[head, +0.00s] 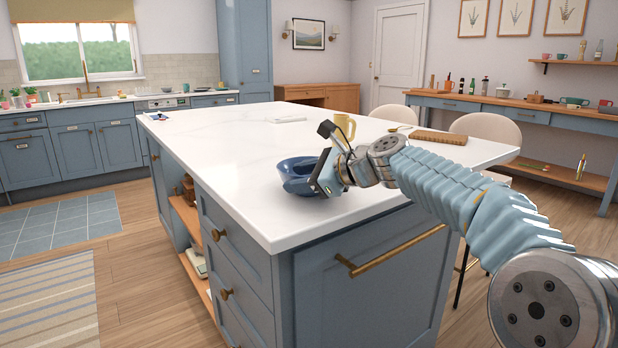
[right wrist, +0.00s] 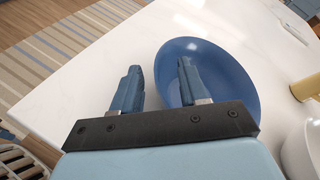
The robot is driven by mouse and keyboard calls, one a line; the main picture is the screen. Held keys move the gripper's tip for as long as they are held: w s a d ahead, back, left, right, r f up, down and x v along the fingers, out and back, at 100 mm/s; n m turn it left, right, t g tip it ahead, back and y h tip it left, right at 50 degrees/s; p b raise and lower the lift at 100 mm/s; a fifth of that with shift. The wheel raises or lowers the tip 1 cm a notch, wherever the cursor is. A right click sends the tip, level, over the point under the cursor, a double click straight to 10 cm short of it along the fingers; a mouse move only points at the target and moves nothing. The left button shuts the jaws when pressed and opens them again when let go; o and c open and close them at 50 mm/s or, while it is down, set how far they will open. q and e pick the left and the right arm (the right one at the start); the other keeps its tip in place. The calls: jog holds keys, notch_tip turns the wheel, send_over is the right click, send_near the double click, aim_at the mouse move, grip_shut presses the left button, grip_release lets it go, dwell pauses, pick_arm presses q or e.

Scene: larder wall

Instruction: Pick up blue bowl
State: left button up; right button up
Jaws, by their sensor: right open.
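The blue bowl (head: 292,178) sits upright on the white island top, near its front edge. In the right wrist view the bowl (right wrist: 225,70) lies under and to the right of my fingers. My right gripper (head: 318,182) is at the bowl's right side in the head view. In the right wrist view my right gripper (right wrist: 158,82) is open, with one finger over the bowl's inside and the other outside, left of its rim. Whether a finger touches the bowl I cannot tell. My left gripper is not in view.
A yellow mug (head: 345,125) stands behind my right wrist. A wooden board (head: 438,137) lies to the right and a flat white item (head: 288,119) farther back on the island (head: 225,150). The island top left of the bowl is clear. Pale chairs (head: 488,128) stand beyond it.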

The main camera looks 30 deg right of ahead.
jog(key=shift+c, duration=0.3)
grip_shut()
